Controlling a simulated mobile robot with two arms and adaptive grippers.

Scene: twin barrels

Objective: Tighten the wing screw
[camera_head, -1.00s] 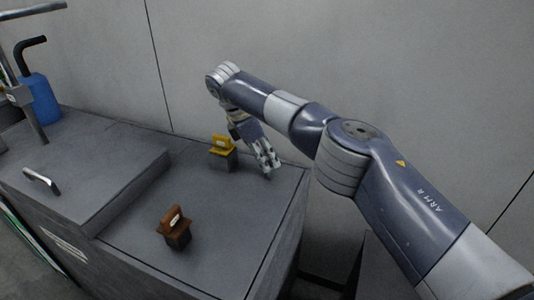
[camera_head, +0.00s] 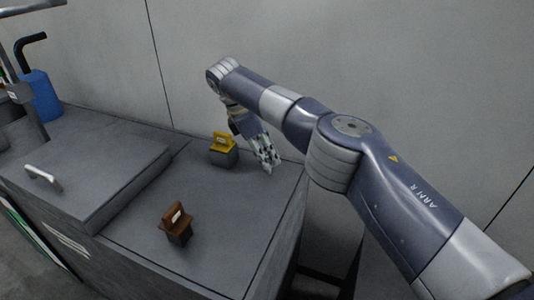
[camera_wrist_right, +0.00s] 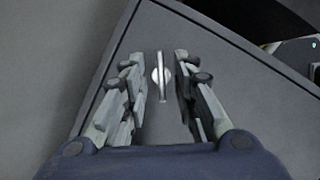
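The wing screw (camera_wrist_right: 161,76) is a small silvery disc with a thin upright wing, near a corner of the grey surface in the right wrist view. My right gripper (camera_wrist_right: 159,68) is open, with one finger on each side of the wing screw and a visible gap to both. In the head view my right gripper (camera_head: 268,164) points down near the back right corner of the grey box top (camera_head: 135,238). I cannot make out the wing screw in the head view. My left gripper is not in view.
A yellow-handled block (camera_head: 223,149) stands just left of my right gripper, and a brown-handled block (camera_head: 177,224) stands nearer the front. A raised lid with a metal handle (camera_head: 43,178) is at left. A blue canister (camera_head: 42,95) stands behind. The wall is close behind.

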